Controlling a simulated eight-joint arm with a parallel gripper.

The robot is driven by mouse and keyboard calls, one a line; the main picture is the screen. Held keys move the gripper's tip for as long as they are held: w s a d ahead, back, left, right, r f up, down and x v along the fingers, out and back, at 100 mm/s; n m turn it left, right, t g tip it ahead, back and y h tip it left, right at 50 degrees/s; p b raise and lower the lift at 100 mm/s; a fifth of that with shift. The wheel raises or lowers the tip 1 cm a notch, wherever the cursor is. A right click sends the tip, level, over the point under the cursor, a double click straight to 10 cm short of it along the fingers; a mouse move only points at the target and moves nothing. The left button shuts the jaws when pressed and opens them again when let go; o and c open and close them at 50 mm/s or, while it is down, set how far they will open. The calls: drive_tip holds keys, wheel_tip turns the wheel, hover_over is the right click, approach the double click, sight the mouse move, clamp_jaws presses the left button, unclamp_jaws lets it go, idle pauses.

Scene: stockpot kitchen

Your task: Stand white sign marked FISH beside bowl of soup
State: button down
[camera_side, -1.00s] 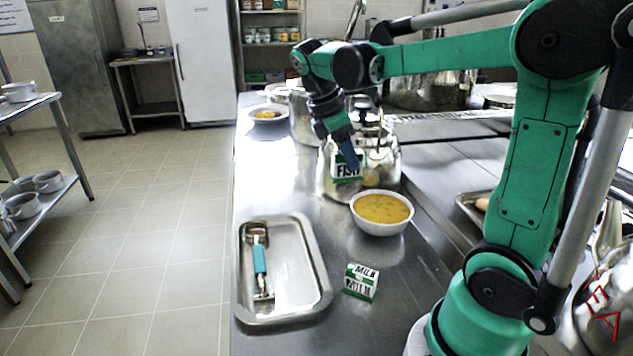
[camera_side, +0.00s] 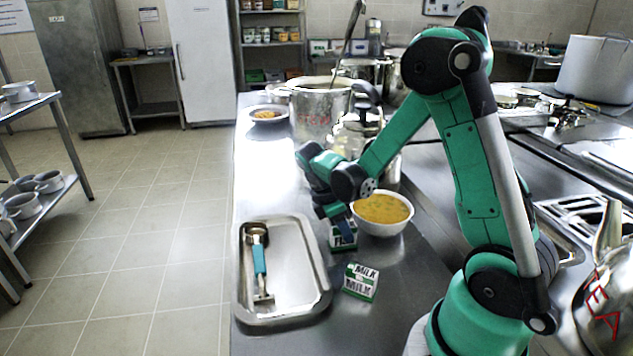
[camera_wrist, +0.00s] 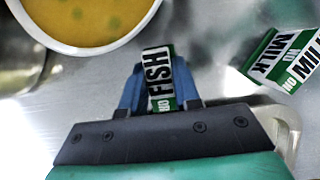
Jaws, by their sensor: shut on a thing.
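The white sign marked FISH (camera_side: 344,241), with green bands, is just left of and in front of the white bowl of soup (camera_side: 383,228). It looks upright and low at the counter; I cannot tell whether its base touches the steel. My gripper (camera_side: 340,217) points down over the sign and is shut on it. In the wrist view the FISH sign (camera_wrist: 157,77) is between the blue fingers (camera_wrist: 160,92), and the soup bowl (camera_wrist: 88,48) is at upper left. The fingers partly hide the sign.
A similar sign marked MILK (camera_side: 361,282) stands in front, right of the FISH sign. A steel tray (camera_side: 295,290) holding a blue-handled tool (camera_side: 259,262) lies to the left. A glass jar and a large pot (camera_side: 318,112) stand behind the bowl.

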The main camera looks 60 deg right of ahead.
drive_tip(key=shift+f, duration=0.15)
drive_tip(key=c, duration=0.6)
unclamp_jaws()
drive_tip(key=shift+c, duration=0.2)
drive_tip(key=v, duration=1.2)
drive_tip(key=s+a+m+t+y, duration=0.2)
drive_tip(key=a+m+t+y, duration=0.1)
drive_tip(key=a+m+t, duration=0.6)
drive_tip(key=shift+s+a+r+t, duration=0.35)
drive_tip(key=shift+a+t, duration=0.35)
drive_tip(key=shift+a, duration=0.35)
